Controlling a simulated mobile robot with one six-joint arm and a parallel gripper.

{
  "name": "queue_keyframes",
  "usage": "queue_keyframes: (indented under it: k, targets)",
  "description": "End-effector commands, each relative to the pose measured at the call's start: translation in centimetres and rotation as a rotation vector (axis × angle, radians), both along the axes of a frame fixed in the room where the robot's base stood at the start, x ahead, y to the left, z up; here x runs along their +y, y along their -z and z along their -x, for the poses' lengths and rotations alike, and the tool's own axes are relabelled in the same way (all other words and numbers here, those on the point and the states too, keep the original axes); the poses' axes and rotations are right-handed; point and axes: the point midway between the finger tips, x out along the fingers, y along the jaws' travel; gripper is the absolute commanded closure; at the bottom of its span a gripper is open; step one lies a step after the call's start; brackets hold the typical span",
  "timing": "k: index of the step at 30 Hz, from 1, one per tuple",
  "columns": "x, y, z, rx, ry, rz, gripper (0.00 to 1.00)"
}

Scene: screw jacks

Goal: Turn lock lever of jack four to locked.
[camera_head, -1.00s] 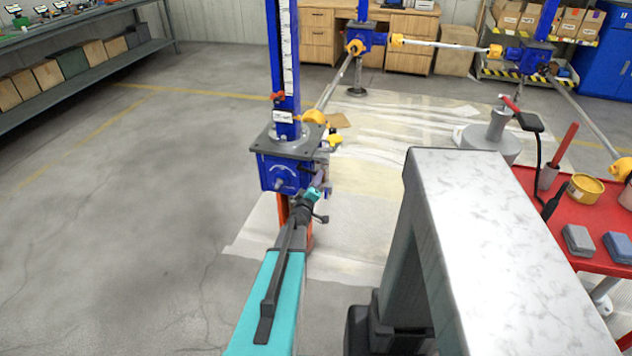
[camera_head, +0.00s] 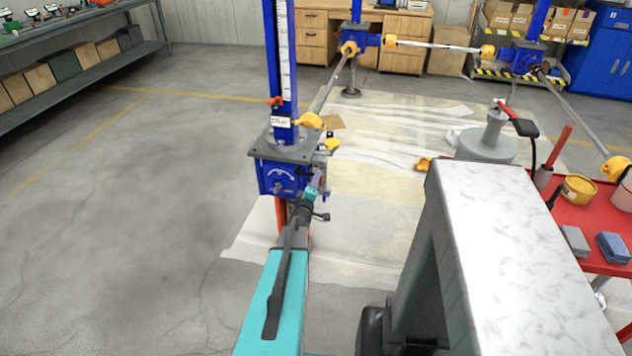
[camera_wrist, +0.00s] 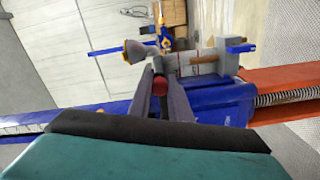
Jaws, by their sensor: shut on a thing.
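The nearest jack (camera_head: 282,178) has a blue gearbox body under a grey plate and a tall blue column with a scale. A white label on it is too small to read, so I cannot tell its number. Its front carries a curved white marking. My gripper (camera_head: 315,183) is at the right side of this body. In the wrist view my gripper (camera_wrist: 160,92) has its two dark fingers closed around a round red knob (camera_wrist: 160,86), which looks like the lever's end, beside the blue body. The rest of the lever is hidden by the fingers.
Yellow-ended shafts (camera_head: 335,85) link this jack to other blue jacks at the back. A red cart (camera_head: 592,222) with a yellow tin stands at the right. A grey stand (camera_head: 488,140) is behind my arm. Floor at the left is clear.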

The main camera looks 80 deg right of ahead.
Motion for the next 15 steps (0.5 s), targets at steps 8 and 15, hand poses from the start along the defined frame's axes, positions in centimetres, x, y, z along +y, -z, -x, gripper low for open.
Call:
queue_keyframes:
  k: [8, 15]
  targets:
    - [-0.23, -0.67, -0.51, 0.003, -0.007, 0.012, 0.65]
    - [-0.08, -0.39, -0.33, 0.002, -0.004, 0.006, 0.65]
